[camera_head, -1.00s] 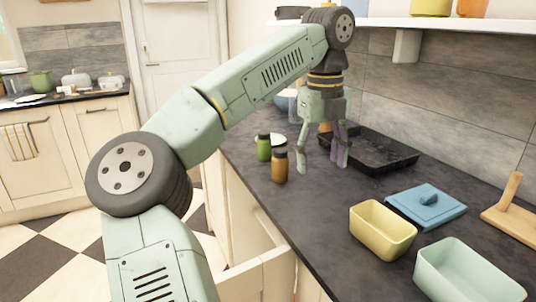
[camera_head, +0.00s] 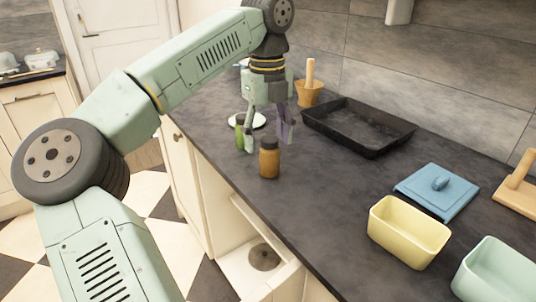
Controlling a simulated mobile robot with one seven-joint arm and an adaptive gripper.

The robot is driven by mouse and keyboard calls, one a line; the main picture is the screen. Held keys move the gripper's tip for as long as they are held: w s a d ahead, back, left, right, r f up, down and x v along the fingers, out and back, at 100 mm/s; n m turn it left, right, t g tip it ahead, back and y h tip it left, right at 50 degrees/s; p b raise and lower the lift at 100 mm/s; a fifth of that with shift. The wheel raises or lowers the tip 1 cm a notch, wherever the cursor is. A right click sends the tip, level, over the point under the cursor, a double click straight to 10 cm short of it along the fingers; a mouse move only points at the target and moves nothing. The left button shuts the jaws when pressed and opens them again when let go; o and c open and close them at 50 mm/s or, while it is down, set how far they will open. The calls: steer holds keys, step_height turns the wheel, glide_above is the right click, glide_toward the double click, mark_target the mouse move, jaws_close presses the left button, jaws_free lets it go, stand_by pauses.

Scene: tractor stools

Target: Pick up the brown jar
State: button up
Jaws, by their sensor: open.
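The brown jar (camera_head: 269,160) has a dark lid and stands upright on the dark countertop (camera_head: 310,205), near its front edge. My gripper (camera_head: 267,142) points down with its fingers apart and nothing between them. It is close behind the jar in the picture, and its fingertips are at about the height of the jar's lid. I cannot tell whether a finger touches the jar. A green jar (camera_head: 240,134) stands just left of the gripper, partly hidden by the left finger.
A black tray (camera_head: 358,128) lies right of the gripper. A mortar with a pestle (camera_head: 310,92) and a white plate (camera_head: 259,120) are behind. A blue lid (camera_head: 438,190), a yellow dish (camera_head: 409,232) and a mint dish (camera_head: 497,272) lie to the right. An open drawer (camera_head: 247,255) is below the counter.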

mark_target(271, 159)
steer(key=shift+d+f+p, duration=0.2)
steer(key=shift+f+p, duration=0.15)
steer(key=shift+f, duration=1.2)
steer(key=shift+d+f+p, duration=0.2)
steer(key=shift+f+p, duration=0.15)
steer(key=shift+f, duration=1.2)
steer(key=shift+c, duration=0.4)
steer(key=c, duration=1.2)
